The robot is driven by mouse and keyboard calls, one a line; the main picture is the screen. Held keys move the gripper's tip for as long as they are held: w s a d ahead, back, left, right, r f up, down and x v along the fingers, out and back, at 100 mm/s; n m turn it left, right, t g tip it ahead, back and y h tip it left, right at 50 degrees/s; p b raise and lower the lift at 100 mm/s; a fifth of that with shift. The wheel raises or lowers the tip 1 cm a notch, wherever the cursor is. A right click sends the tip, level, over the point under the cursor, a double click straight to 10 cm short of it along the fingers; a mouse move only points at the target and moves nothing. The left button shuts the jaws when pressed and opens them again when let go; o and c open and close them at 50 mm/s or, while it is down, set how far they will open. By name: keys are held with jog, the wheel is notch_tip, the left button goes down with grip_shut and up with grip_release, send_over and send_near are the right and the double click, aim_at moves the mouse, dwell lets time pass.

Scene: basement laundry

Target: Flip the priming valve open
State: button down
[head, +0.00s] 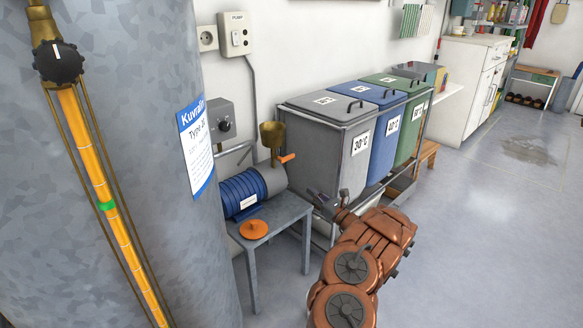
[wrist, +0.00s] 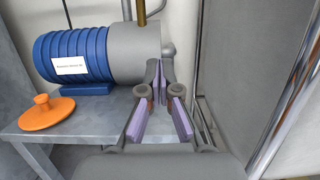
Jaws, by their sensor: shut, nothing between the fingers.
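The priming valve's orange lever (head: 287,158) sticks out to the right below the brass funnel (head: 272,134) on top of the pump (head: 265,181). The lever lies across the pipe rather than along it. In the wrist view the brass pipe (wrist: 141,12) rises from the grey pump housing (wrist: 137,52), but the lever is out of frame. My gripper (head: 318,194) is to the right of and below the lever, apart from it. The wrist view shows its fingers (wrist: 161,72) shut and empty, in front of the housing's right end.
An orange lid (head: 253,229) lies on the pump's metal table (head: 283,215). The grey bin (head: 322,136) in a metal-framed rack stands close on the right. A large galvanized tank (head: 130,130) fills the left. Open floor (head: 480,220) lies at right.

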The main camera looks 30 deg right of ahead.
aim_at(286, 157)
jog(key=w+a+r+b, duration=0.2)
jog(key=w+r+b, duration=0.2)
jog(key=w, duration=0.5)
jog(key=shift+w+r+b, duration=0.2)
jog(key=shift+r+b, duration=0.15)
jog(key=shift+r, duration=0.95)
